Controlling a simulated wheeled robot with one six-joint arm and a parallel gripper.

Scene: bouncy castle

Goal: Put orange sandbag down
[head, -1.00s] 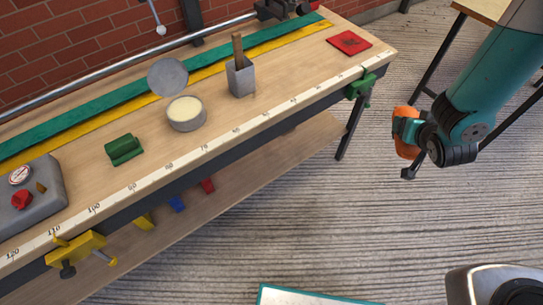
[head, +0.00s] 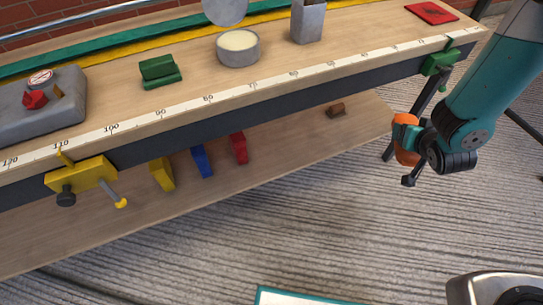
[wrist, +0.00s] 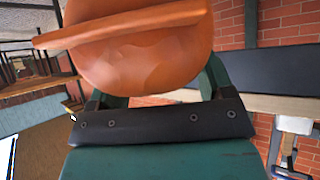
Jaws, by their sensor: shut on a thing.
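My gripper (head: 416,140) is at the right of the head view, shut on the orange sandbag (head: 404,150). It holds the bag in the air over the floor, just off the right end of the workbench's lower shelf. In the wrist view the orange sandbag (wrist: 145,45) fills the upper middle, between the fingers, with a flat seam or flap across it. The bag's far side is hidden.
The workbench top (head: 190,95) holds a green block (head: 160,71), an open tin (head: 238,47) and a red cloth (head: 431,12). The lower shelf (head: 285,150) carries several small coloured blocks and has bare room. A green clamp (head: 441,61) sits near my arm.

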